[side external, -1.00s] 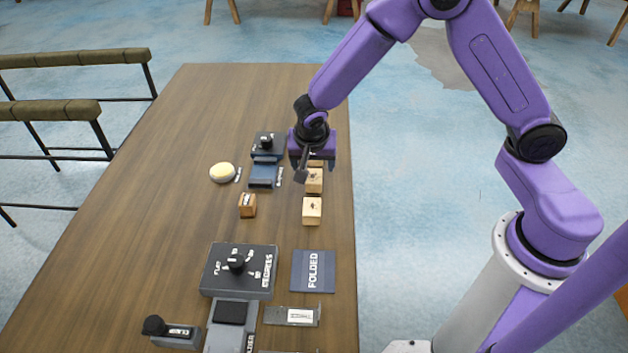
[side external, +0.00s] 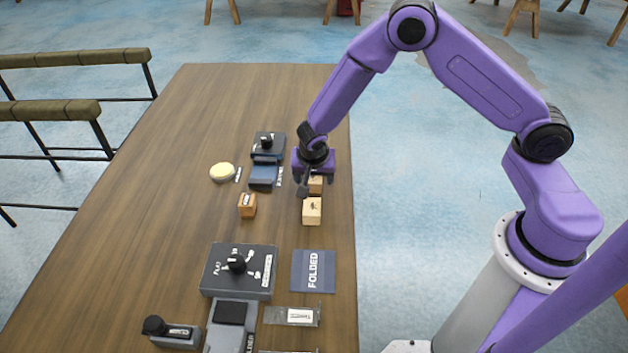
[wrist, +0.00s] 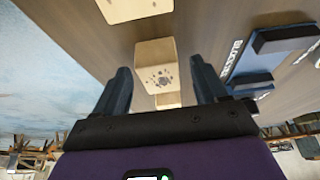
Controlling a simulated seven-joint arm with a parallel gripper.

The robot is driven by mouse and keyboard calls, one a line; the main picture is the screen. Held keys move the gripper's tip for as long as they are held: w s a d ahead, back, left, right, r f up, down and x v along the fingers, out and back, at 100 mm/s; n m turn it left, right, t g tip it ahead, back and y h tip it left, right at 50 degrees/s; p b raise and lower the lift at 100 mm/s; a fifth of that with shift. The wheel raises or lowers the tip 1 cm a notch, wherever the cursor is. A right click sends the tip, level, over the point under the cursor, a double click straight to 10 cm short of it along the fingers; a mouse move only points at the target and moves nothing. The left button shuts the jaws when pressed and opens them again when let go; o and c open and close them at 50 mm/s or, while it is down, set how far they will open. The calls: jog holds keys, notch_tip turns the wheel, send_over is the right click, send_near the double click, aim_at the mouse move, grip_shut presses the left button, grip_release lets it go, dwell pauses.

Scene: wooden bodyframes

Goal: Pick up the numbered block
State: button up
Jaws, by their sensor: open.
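Several pale wooden blocks stand in a row near the table's right edge. The nearest block (side external: 312,211) has a dark mark on top. A second block (side external: 315,186) behind it is partly hidden by my gripper (side external: 314,178). In the wrist view, a block with dark spots (wrist: 157,72) shows between the fingers of my open gripper (wrist: 160,68). Another block (wrist: 135,8) is cut off at the top edge, and one more (wrist: 168,100) shows lower down. I cannot read a number on any block. Whether the fingers reach down beside the spotted block is unclear.
A small brown labelled block (side external: 247,206) and a round cream object (side external: 222,173) lie to the left. A blue-grey device (side external: 263,176) stands close left of my gripper. A dark dial box (side external: 238,271) and a FOLDED plate (side external: 313,271) lie nearer. The table's left side is clear.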

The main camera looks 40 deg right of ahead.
jog(key=c, duration=1.1)
jog(key=shift+o, duration=0.2)
